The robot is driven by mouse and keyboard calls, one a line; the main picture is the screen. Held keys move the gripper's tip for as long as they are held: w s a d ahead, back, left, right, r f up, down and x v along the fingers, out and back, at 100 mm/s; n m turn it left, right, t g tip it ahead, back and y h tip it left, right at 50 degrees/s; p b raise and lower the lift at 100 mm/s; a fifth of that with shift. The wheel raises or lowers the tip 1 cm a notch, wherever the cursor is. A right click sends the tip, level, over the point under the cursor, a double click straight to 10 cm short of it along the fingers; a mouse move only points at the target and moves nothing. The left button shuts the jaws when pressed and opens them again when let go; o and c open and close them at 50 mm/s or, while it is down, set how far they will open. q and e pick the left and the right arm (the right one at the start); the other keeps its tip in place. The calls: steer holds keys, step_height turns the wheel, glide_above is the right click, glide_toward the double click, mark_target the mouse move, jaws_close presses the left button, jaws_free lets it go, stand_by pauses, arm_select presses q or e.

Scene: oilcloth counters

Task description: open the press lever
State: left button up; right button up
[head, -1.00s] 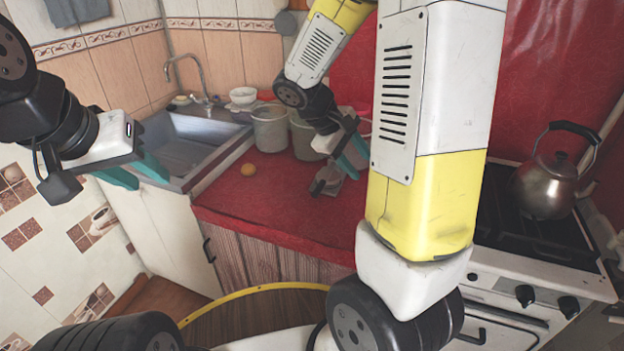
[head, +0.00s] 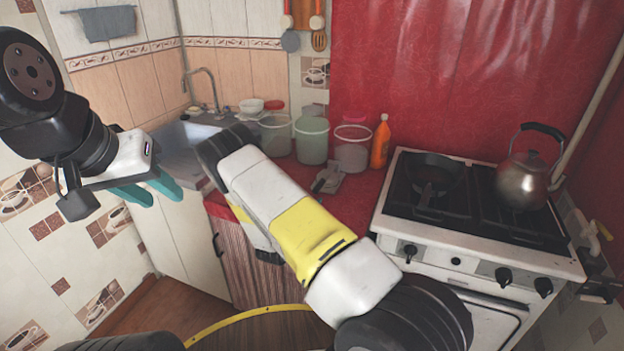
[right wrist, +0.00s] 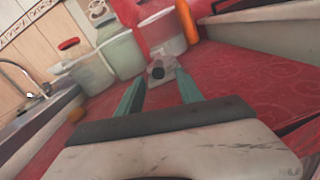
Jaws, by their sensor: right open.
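The press (head: 329,181) is a small grey device with a dark part, on the red counter right of the arm in the head view. It also shows in the right wrist view (right wrist: 158,68), ahead of the fingertips. It is too small to tell how its lever stands. My right gripper (right wrist: 160,80) is open and empty, its teal fingers apart on either side of the line to the press and short of it. In the head view my own arm hides this gripper. My left gripper (head: 163,199) is open and empty, in front of the sink cabinet at the left.
Several plastic tubs (head: 312,139) stand along the back, with an orange bottle (head: 380,142) beside them. The stove (head: 470,245) with a pan (head: 436,175) and a kettle (head: 526,180) is on the right. The sink (head: 180,145) is at the left.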

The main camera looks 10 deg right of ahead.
mark_target(321, 183)
steer(key=shift+w+a+f, duration=0.1)
steer(key=shift+a+f, duration=0.05)
steer(key=shift+f, duration=0.2)
steer(key=shift+w, duration=0.25)
steer(key=x, duration=1.1)
steer(key=shift+w, duration=0.15)
jaws_close()
stand_by(0.6)
